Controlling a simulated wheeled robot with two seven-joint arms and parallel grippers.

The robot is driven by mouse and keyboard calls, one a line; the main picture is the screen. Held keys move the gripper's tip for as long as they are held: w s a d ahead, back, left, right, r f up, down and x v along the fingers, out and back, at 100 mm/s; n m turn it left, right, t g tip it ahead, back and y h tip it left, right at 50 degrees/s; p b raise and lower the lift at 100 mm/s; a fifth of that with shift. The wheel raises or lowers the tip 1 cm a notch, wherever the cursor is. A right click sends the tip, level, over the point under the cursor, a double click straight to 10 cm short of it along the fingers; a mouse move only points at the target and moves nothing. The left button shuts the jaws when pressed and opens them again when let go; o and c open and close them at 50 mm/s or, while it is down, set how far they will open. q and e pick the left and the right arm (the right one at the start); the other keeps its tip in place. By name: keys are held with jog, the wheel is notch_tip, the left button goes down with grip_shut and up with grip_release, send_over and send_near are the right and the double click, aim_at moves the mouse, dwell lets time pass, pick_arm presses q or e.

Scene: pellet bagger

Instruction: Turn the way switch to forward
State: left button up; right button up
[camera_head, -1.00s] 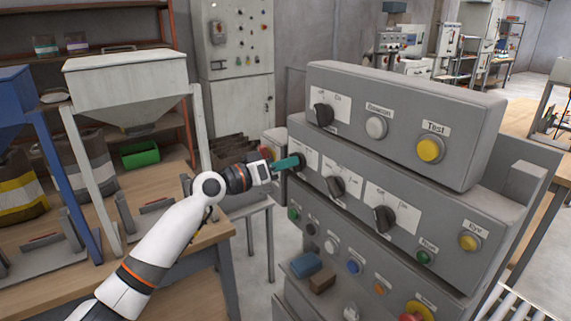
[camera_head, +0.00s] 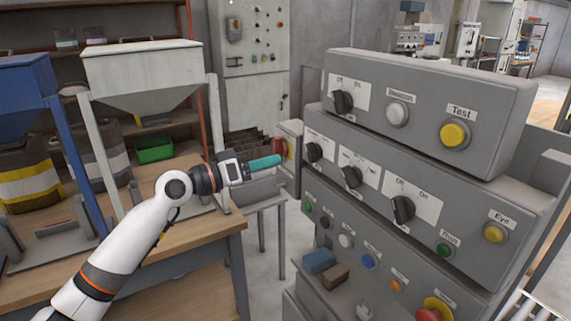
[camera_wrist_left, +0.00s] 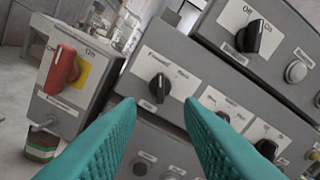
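The way switch (camera_head: 314,152) is a black knob at the left end of the middle panel of the grey console. In the left wrist view the knob (camera_wrist_left: 160,87) sits below two small labels, the left one seeming to read Forward. Its grip stands about upright in that tilted picture and appears to lean toward the left label. My left gripper (camera_head: 265,162), with teal fingers, is left of the switch and apart from it. In the left wrist view its fingers (camera_wrist_left: 160,115) are spread with nothing between them. My right gripper is not in view.
A red rotary switch (camera_wrist_left: 63,68) on a side box is close left of the panel. More black knobs (camera_head: 351,176) and buttons are to the right. A red stop button (camera_head: 435,309) is low in front. A wooden bench (camera_head: 190,245) lies below my left arm.

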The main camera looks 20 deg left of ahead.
pick_arm(q)
jog(key=v, duration=0.2)
jog(key=shift+s+a, duration=0.2)
jog(key=shift+s, duration=0.05)
dwell(0.3)
